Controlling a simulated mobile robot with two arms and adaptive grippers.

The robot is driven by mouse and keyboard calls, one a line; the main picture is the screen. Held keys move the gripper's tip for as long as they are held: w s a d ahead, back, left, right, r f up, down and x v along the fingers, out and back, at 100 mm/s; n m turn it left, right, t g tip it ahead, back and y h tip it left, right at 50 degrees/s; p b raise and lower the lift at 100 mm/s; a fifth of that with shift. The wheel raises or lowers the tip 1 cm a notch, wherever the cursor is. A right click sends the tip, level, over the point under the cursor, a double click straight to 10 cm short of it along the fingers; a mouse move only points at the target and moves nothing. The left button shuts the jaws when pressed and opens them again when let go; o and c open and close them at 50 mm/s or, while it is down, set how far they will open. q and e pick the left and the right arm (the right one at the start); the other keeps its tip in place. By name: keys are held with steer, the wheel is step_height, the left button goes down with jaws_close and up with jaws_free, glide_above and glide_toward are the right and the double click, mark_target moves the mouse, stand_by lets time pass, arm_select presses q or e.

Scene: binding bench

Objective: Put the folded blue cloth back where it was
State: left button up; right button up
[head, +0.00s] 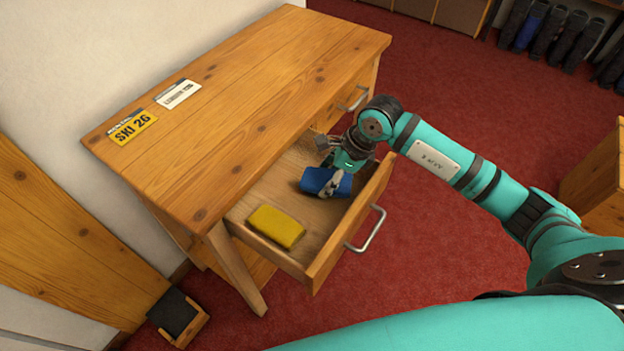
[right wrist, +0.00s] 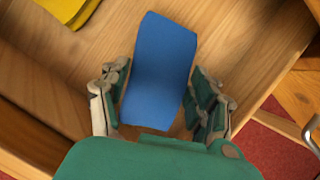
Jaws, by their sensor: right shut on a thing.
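The folded blue cloth (head: 318,181) is in the open drawer (head: 318,262) of the wooden bench in the head view. My right gripper (head: 333,184) reaches down into the drawer and is shut on the cloth. In the right wrist view the blue cloth (right wrist: 160,70) lies between the two fingers of my right gripper (right wrist: 163,95), with drawer floor showing around it. I cannot tell whether the cloth touches the floor. My left gripper is not in view.
A folded yellow cloth (head: 276,227) lies in the front left part of the drawer. The bench top (head: 250,90) holds a yellow sign (head: 133,127) and a white label (head: 178,93). A dark-topped box (head: 178,318) stands on the red floor at lower left.

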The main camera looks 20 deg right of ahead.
mark_target(313, 176)
steer(key=shift+a+f, duration=0.1)
steer(key=shift+f, duration=0.6)
steer(key=w+a, duration=0.1)
steer(key=w+a+p, duration=0.1)
steer(key=a, duration=0.1)
steer(key=shift+a+r, duration=0.1)
steer(key=shift+a, duration=0.1)
steer(key=shift+f, duration=0.55)
steer(key=shift+d+f, duration=0.1)
steer(key=shift+f, duration=0.05)
steer(key=shift+f, duration=0.25)
steer(key=o, duration=1.2)
steer(key=shift+r, duration=0.1)
